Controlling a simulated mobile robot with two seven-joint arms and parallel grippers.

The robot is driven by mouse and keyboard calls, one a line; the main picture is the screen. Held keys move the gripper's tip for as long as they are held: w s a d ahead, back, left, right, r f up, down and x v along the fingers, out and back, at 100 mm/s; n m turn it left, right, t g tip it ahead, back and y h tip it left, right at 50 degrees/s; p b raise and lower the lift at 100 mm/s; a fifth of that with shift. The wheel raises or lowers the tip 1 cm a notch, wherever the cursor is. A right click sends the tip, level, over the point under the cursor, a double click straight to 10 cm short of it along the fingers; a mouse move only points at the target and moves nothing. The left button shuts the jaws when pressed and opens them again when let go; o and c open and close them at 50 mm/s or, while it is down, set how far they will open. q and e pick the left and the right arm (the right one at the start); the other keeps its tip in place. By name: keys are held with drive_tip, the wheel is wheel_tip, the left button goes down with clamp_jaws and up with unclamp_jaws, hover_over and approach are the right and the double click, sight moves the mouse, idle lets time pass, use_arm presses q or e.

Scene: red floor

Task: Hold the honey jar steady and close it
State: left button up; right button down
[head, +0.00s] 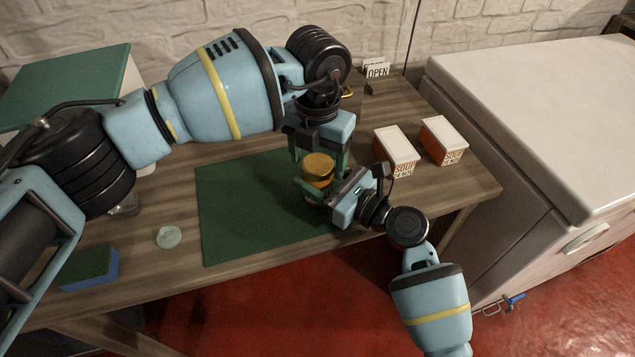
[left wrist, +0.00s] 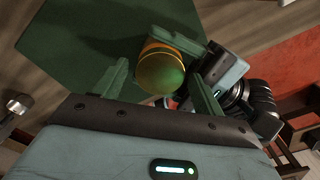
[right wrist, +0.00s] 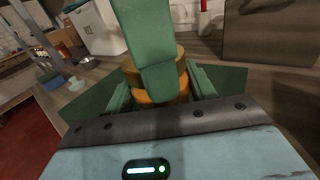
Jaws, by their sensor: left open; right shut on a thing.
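The honey jar (head: 314,186) stands on the green mat (head: 235,215), with a gold lid (head: 319,165) on top. It is amber in the right wrist view (right wrist: 160,95), where a green finger hides part of the lid. My right gripper (head: 318,190) is shut on the jar's body from the side. My left gripper (head: 319,160) is open and points down from above, its fingers on either side of the lid. In the left wrist view the lid (left wrist: 160,72) lies between the open fingers, with a gap to each. I cannot tell whether the lid is fully seated.
Two soup boxes (head: 396,150) (head: 441,140) stand to the right of the mat. An OPEN sign (head: 376,72) is at the back. A small pale round object (head: 168,237) and a blue-green sponge (head: 90,268) lie at the left. A white chest (head: 540,110) stands at the right.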

use_arm(q)
drive_tip(key=c, duration=1)
drive_tip(key=shift+m, duration=0.9)
drive_tip(key=o, duration=1.2)
drive_tip(key=shift+c, duration=0.2)
wheel_tip(320, 180, up, 12)
use_arm(e)
drive_tip(key=shift+c, duration=2.2)
unclamp_jaws()
